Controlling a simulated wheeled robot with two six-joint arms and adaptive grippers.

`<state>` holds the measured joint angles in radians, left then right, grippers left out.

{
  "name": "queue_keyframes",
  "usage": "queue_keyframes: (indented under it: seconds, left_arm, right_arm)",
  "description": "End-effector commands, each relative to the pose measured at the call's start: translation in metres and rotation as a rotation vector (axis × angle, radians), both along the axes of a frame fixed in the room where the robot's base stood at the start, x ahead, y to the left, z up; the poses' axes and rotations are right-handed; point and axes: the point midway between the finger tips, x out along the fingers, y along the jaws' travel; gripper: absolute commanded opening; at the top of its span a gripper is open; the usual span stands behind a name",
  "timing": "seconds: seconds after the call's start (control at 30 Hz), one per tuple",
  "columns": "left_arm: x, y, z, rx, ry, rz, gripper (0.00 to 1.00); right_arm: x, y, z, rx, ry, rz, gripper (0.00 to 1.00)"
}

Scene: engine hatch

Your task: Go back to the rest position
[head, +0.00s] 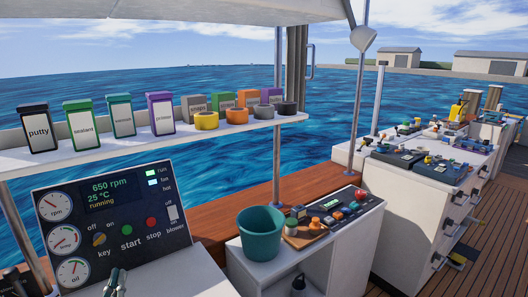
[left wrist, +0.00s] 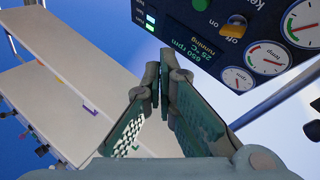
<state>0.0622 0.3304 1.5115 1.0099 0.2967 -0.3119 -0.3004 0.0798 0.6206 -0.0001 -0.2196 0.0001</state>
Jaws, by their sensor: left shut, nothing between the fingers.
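My left gripper (head: 115,284) shows at the bottom edge of the head view, in front of the lower part of the engine panel (head: 160,222). It is shut and empty. In the left wrist view the fingers (left wrist: 164,85) are closed together with nothing between them, and the panel (left wrist: 205,45) appears rotated beyond them. The panel reads 650 rpm, 25 °C, running, and has gauges, a yellow key switch, a green start button and a red stop button. My right gripper is not in view.
A shelf (head: 100,155) with labelled containers and several rolls spans above the panel. A green bucket (head: 260,240) stands on the counter right of the panel, beside small items and a control box (head: 330,210). White cabinets (head: 405,205) with tools line the deck at right.

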Motion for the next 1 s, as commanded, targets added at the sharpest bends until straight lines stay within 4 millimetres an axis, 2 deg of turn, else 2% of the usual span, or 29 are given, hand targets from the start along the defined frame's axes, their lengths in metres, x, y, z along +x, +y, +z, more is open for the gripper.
queue_keyframes:
  seconds: [0.17,0.27,0.4,0.5,0.57,0.67,0.8,1.0]
  left_arm:
    - [-0.008,-0.041,-0.019,0.045,0.103,-0.127,0.0]
    - [-0.019,-0.074,-0.037,0.084,0.199,-0.228,0.0]
    - [-0.05,-0.122,-0.073,0.161,0.39,-0.373,0.0]
    - [-0.084,-0.148,-0.102,0.222,0.559,-0.456,0.0]
    - [-0.108,-0.158,-0.119,0.258,0.67,-0.49,0.0]
    - [-0.153,-0.164,-0.144,0.308,0.862,-0.517,0.0]
    - [-0.215,-0.156,-0.165,0.352,1.115,-0.498,0.0]
    - [-0.296,-0.131,-0.171,0.36,1.414,-0.402,0.0]
  right_arm:
    - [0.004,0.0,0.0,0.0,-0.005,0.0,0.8]
    - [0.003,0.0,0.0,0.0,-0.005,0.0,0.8]
    - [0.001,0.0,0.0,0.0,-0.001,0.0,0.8]
    - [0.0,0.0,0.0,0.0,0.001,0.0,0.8]
    - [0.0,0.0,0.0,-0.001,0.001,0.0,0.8]
    - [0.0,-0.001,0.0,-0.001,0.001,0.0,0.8]
    - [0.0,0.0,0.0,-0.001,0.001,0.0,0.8]
    - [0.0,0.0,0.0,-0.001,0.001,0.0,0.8]
